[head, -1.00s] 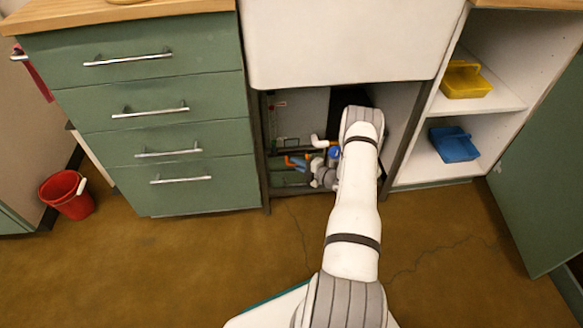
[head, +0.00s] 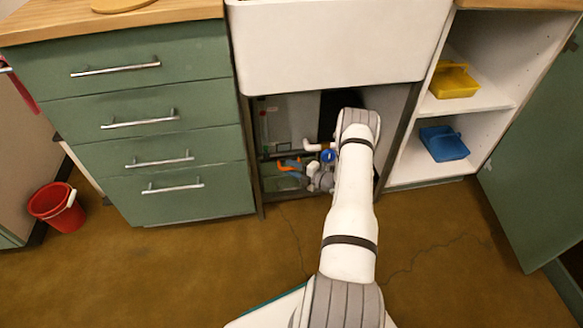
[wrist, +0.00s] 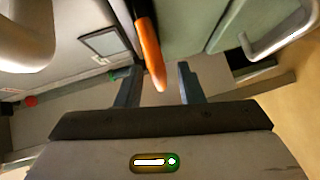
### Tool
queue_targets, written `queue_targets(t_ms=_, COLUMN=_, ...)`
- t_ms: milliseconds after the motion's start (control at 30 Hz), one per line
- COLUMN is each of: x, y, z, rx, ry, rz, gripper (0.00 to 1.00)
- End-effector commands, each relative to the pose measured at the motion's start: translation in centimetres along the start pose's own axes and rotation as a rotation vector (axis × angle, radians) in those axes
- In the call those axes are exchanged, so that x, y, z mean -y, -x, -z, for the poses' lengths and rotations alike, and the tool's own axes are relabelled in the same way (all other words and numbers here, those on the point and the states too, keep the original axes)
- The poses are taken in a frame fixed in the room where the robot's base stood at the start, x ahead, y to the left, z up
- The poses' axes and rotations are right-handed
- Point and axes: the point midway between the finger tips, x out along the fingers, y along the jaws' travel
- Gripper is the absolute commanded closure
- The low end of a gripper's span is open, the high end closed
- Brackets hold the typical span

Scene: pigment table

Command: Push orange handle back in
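The orange handle (wrist: 150,55) shows in the wrist view as a long bar coming down from the top, its rounded tip between the fingers of my gripper (wrist: 159,72). The two fingers are apart, with a gap on each side of the handle, so my gripper is open. I cannot tell whether anything touches the handle. In the head view the orange handle (head: 290,164) is small, among pipes in the open space under the sink. My arm reaches in there and hides part of the space, and the fingers are hard to make out.
A blue round part (head: 327,156) and a white pipe (head: 317,146) are close by. The white sink front (head: 340,45) hangs above. Green drawers (head: 165,150) stand left; shelves with a yellow bin (head: 453,82) and a blue bin (head: 444,144) stand right. A red bucket (head: 56,208) is far left.

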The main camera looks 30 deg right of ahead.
Motion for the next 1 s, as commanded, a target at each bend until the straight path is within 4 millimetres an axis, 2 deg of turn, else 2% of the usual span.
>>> queue_targets(t_ms=200, x=-0.3, y=4.1, z=0.0, rx=0.005, ry=-0.003, rz=-0.001, gripper=0.66)
queue_targets(t_ms=400, x=-0.1, y=6.3, z=0.0, rx=0.004, ry=-0.002, rz=0.0, gripper=0.66)
queue_targets(t_ms=1000, x=0.0, y=6.7, z=0.0, rx=0.003, ry=-0.001, rz=-0.001, gripper=0.66)
